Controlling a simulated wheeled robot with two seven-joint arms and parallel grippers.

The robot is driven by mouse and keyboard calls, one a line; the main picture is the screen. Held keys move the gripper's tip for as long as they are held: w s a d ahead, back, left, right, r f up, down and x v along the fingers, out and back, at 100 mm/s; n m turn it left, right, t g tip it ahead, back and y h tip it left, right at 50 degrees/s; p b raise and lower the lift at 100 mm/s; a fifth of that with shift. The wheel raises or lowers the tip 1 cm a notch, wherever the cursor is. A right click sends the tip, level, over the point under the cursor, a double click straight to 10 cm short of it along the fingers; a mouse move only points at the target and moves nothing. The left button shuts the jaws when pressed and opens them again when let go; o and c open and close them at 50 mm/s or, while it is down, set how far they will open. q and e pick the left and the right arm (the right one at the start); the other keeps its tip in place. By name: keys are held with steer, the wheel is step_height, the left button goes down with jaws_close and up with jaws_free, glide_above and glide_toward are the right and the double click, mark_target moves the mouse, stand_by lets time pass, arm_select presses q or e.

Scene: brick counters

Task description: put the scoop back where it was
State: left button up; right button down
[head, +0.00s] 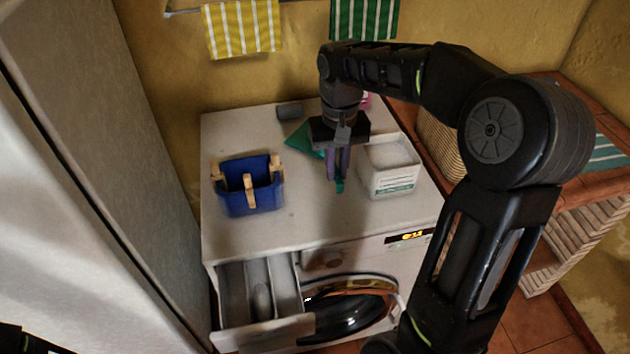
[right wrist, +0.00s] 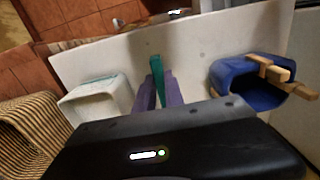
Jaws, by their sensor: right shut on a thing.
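My right gripper (head: 339,172) is shut on the green scoop (head: 340,186) above the white washing machine top, between the blue basket and the white box. The scoop's end shows between the fingers in the right wrist view (right wrist: 156,72). A wider green part behind the gripper in the head view looks like its bowl, partly hidden. The white open box (head: 392,190), with pale contents, stands just right of the gripper; it is left in the right wrist view (right wrist: 98,104). My left gripper is not in view.
The blue basket (head: 262,198) with wooden pegs stands at left on the washing machine (head: 300,222). A small grey object (head: 289,110) lies at the back. The detergent drawer (head: 262,322) is pulled out. The middle front of the top is clear.

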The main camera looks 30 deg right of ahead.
steer(key=shift+w, duration=0.4)
steer(key=shift+s+r, duration=0.15)
steer(key=shift+s, duration=0.1)
steer(key=shift+w+f+p, duration=0.1)
steer(key=shift+f+p, duration=0.3)
steer(key=shift+f, duration=2.75)
steer(key=shift+f, duration=1.9)
steer(key=shift+f, duration=0.1)
steer(key=c, duration=1.4)
jaws_free()
steer(key=shift+c, duration=0.2)
step_height(320, 180, up, 12)
steer(key=shift+r, duration=0.15)
